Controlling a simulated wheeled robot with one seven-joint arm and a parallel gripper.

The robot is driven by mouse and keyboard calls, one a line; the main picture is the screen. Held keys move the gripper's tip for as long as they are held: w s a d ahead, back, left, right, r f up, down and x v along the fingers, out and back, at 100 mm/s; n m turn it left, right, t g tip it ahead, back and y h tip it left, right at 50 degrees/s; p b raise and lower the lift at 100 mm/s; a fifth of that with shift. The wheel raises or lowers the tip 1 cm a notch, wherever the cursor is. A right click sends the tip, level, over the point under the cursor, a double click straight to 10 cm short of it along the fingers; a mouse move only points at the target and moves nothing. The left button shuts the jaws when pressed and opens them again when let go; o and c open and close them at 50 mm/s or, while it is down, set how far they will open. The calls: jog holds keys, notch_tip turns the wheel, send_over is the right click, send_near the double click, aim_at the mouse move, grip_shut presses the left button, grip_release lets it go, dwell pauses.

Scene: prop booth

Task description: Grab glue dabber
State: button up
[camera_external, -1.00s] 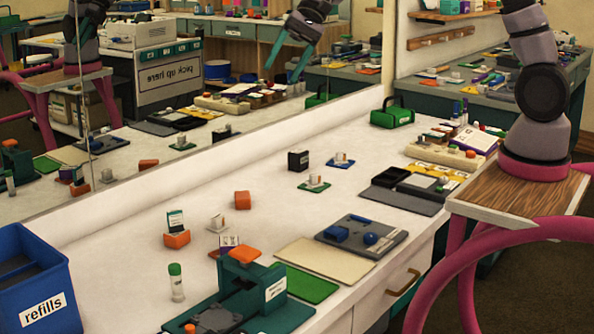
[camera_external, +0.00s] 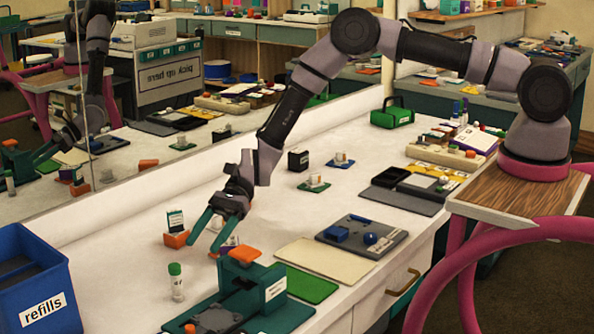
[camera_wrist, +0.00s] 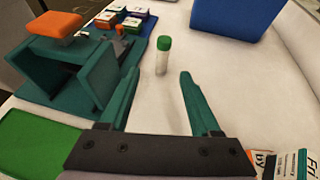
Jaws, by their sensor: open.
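The glue dabber (camera_external: 176,283), a small clear bottle with a green cap, stands upright on the white counter between the blue bin and the teal press-like device. In the wrist view the dabber (camera_wrist: 162,58) stands ahead, just beyond the fingertips and roughly centred between them. My gripper (camera_external: 202,246) has teal fingers spread apart and empty. It reaches down over the counter, behind and to the right of the dabber, without touching it. In the wrist view my gripper (camera_wrist: 159,76) is open with bare counter between the fingers.
The teal device (camera_external: 250,290) with an orange top stands close right of the dabber; it is at left in the wrist view. The blue refills bin (camera_external: 38,285) is at left. An orange block with a small box (camera_external: 176,238) stands near my fingers. A mirror backs the counter.

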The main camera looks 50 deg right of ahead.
aim_at(176, 283)
jog(key=x, duration=0.9)
jog(key=shift+w+a+f, duration=0.25)
jog(key=shift+w+a, duration=0.05)
grip_shut()
